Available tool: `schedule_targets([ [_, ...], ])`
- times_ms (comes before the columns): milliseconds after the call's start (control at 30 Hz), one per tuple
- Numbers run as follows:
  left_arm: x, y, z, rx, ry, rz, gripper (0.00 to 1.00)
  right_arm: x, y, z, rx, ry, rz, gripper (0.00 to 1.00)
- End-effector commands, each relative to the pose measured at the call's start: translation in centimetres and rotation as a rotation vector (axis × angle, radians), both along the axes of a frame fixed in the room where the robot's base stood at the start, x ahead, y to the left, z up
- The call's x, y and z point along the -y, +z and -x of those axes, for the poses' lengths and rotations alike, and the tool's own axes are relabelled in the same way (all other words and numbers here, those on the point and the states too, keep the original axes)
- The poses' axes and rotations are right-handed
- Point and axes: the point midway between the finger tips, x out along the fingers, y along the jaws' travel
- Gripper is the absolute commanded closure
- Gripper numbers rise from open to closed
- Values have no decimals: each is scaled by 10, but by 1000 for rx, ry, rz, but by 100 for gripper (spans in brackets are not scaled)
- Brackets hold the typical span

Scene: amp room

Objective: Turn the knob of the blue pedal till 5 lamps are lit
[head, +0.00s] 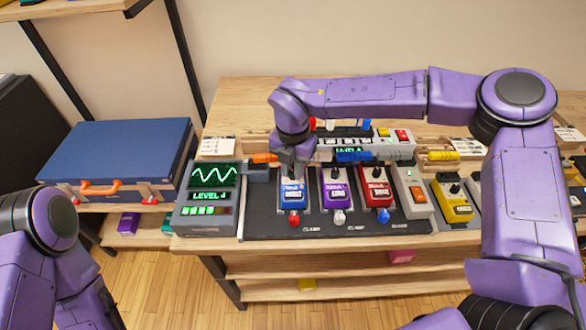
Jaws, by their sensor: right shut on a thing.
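The blue pedal (292,196) stands at the left end of the row on the dark pedal board (262,222). My right gripper (291,172) points down at the top of the blue pedal and is shut on its knob, which the fingers hide. The meter box (207,196) left of the board shows a green wave and reads "LEVEL 4". Its lamp row (206,211) has several green lamps lit at the left; the right end looks dark red and unlit. My left arm shows at the lower left, but its gripper is out of view.
A purple pedal (336,194) and a red pedal (376,192) stand close to the right of the blue one. A yellow pedal (453,205) is farther right. A blue case (120,158) sits at the left. Cables and a grey unit lie behind the pedals.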

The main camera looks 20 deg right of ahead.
Motion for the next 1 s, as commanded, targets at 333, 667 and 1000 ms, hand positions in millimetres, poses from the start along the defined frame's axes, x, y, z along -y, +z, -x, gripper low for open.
schedule_targets([
  [333,0,0,0,0,0,0,100,0,1,-1,4,-8,0,100],
  [667,0,0,0,0,0,0,100,0,1,-1,3,-7,0,67],
  [1000,0,-8,0,0,0,0,100,0,44,-2,8,-8,-1,67],
])
